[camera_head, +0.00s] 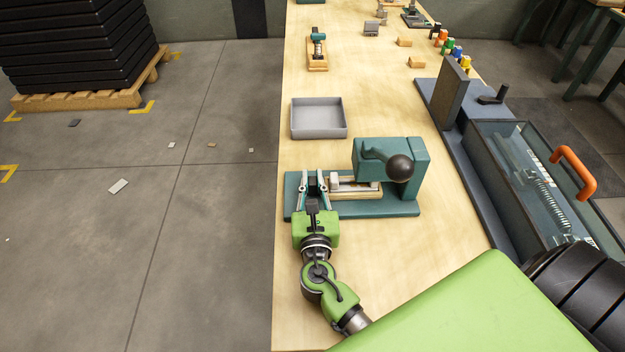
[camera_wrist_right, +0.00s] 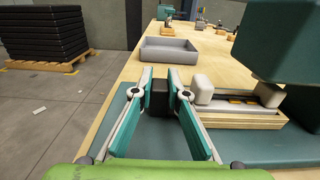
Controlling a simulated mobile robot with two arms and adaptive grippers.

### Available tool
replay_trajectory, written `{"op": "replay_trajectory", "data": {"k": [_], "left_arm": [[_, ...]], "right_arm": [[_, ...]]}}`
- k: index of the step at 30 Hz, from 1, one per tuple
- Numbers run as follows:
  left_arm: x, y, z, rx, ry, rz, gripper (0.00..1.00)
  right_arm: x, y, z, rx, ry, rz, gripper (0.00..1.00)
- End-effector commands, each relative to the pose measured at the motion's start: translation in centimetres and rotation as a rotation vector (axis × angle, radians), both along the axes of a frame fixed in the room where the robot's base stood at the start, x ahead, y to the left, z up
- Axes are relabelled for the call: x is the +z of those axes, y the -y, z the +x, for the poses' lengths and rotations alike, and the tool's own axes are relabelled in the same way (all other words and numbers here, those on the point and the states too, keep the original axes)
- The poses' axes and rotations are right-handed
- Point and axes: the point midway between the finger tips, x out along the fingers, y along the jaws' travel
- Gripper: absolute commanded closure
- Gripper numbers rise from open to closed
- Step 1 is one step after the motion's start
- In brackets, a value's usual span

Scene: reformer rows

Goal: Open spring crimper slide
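The spring crimper is a teal device with a flat base (camera_head: 400,208) and an upright housing (camera_head: 413,165), which has a black ball-ended lever (camera_head: 400,168). Its pale slide (camera_head: 355,187) lies in a wooden channel left of the housing; it also shows in the wrist view (camera_wrist_right: 238,104), with a light grey rounded block (camera_wrist_right: 203,89) at its left end. My right gripper (camera_head: 314,182) is over the base's left end, its fingers apart. In the wrist view a dark block (camera_wrist_right: 158,97) shows between the fingers; contact cannot be told. My left gripper is out of view.
A grey open tray (camera_head: 319,134) stands behind the crimper on the wooden bench. A dark blue machine with an orange handle (camera_head: 574,170) stands at the right. Small fixtures and coloured pieces sit farther back. The front bench surface is mostly clear.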

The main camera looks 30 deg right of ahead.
Motion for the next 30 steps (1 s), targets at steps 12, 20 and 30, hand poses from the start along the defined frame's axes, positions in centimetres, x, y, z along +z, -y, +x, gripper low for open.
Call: {"op": "replay_trajectory", "data": {"k": [12,20,30], "left_arm": [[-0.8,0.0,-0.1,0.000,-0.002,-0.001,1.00],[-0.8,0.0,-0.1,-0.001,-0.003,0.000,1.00],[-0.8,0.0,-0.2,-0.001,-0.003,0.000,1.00]], "right_arm": [[-0.1,-5.9,2.9,0.001,0.000,0.002,1.00],[0.0,-6.5,3.1,0.001,0.000,-0.001,1.00],[0.0,-6.4,3.1,0.000,0.000,0.000,0.78]]}}
